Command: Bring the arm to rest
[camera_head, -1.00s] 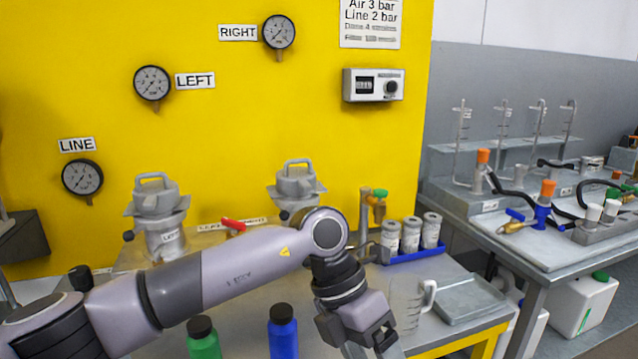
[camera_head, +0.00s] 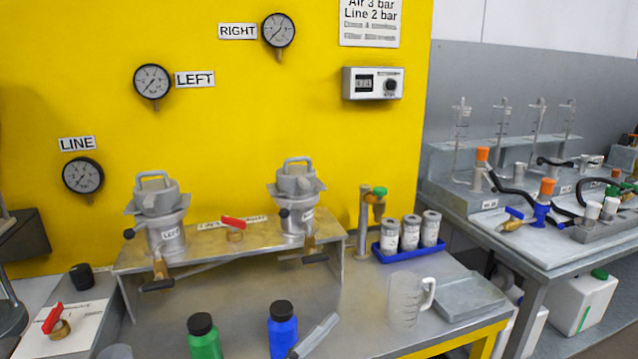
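Neither of my arms nor grippers shows in the head view now. The left agitator (camera_head: 160,215) has a "LEFT" label, and the right agitator (camera_head: 297,205) stands further right. Each has a lidded top with a handle and a brass tap with a dark lever below. A valve with a red handle (camera_head: 234,224) sits on the shelf between them.
A green bottle (camera_head: 204,340), a blue bottle (camera_head: 283,333) and a clear measuring jug (camera_head: 405,302) stand on the bench. Several grey canisters sit in a blue tray (camera_head: 412,253). A second bench (camera_head: 545,245) carries hoses and valves.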

